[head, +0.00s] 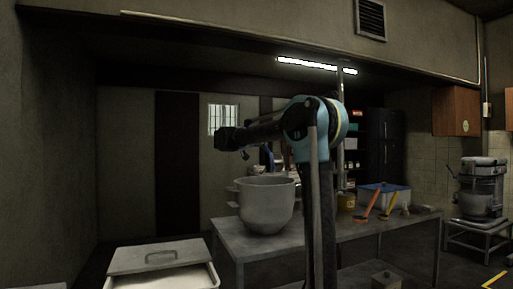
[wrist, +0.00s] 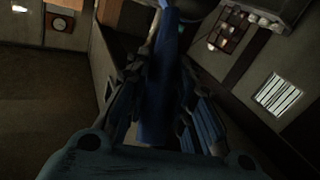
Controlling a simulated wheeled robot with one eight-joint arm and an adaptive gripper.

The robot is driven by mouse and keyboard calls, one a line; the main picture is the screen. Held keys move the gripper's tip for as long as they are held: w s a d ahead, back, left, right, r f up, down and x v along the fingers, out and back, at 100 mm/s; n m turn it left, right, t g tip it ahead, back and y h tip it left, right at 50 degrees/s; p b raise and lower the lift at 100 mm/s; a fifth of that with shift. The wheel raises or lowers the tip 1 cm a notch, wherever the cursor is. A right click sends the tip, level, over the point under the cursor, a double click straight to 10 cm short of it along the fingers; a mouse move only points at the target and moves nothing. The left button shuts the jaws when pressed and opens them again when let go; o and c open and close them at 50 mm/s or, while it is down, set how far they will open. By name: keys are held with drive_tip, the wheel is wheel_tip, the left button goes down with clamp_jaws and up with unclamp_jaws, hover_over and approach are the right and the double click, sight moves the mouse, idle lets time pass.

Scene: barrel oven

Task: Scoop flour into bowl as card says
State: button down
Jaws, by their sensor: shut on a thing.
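My gripper (wrist: 160,115) is shut on a blue handle (wrist: 158,82) in the wrist view. This looks like the handle of a scoop; its dark head is cut off at the top edge, and its contents cannot be made out. In the head view a large grey metal bowl (head: 264,208) stands upright on the steel table's left end. My arm is raised, with its wrist above and left of the bowl. A bin of pale flour (head: 170,280) is at lower left, its lid (head: 158,256) partly covering it. No readable card shows.
The steel table (head: 345,238) also holds a blue-lidded box (head: 385,192), a brown jar (head: 346,201) and tools with orange (head: 371,205) and yellow (head: 388,208) handles. A stand mixer (head: 481,190) is at far right. A low hood edge runs above my arm.

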drive_tip(key=shift+w+d+r+m+g+y, duration=0.1)
drive_tip(key=shift+d+r+m+g+y, duration=0.4)
drive_tip(key=shift+d+r, duration=0.3)
drive_tip(key=w+d+f+m+g+y, duration=0.1)
drive_tip(key=d+m+g+y, duration=0.3)
drive_tip(key=d+y, duration=0.9)
drive_tip(key=shift+w+d+f+m+g+y, duration=0.25)
drive_tip(key=shift+w+d+m+g+y, duration=0.15)
drive_tip(key=shift+w+d+m, duration=0.6)
drive_tip(key=shift+s+a, duration=0.1)
drive_tip(key=shift+s, duration=0.2)
idle(0.7)
